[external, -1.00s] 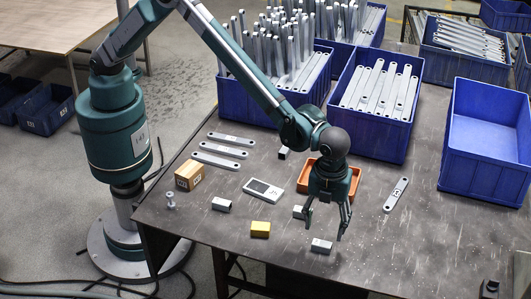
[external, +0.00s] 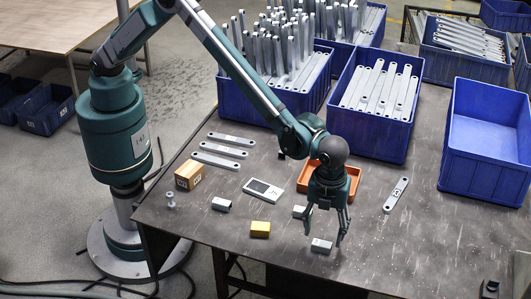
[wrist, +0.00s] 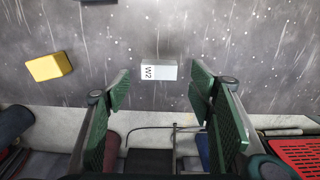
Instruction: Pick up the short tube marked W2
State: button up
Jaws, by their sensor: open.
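The short tube marked W2 (external: 321,246) is a small light-grey block-like piece lying on the dark table near its front edge. In the wrist view the tube (wrist: 158,70) shows its W2 label at its left end, just beyond the gap between the fingertips. My gripper (external: 323,239) points down over the tube, with its fingers spread. In the wrist view my gripper (wrist: 158,86) is open and empty, with one finger on each side of the tube's line. I cannot tell the exact height left between the fingertips and the tube.
A yellow block (external: 260,229) and a grey tube (external: 221,204) lie to the left. Another light piece (external: 299,212) is close behind my gripper. An orange tray (external: 305,178) stands behind it. Bare table lies to the right, near a flat bracket (external: 396,195).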

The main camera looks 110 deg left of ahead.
aim_at(322, 243)
jog(key=shift+s+d+f+b, duration=0.1)
jog(key=shift+f+b, duration=0.65)
jog(key=shift+f, duration=1.8)
jog(key=shift+c, duration=0.7)
jog(key=c, duration=0.9)
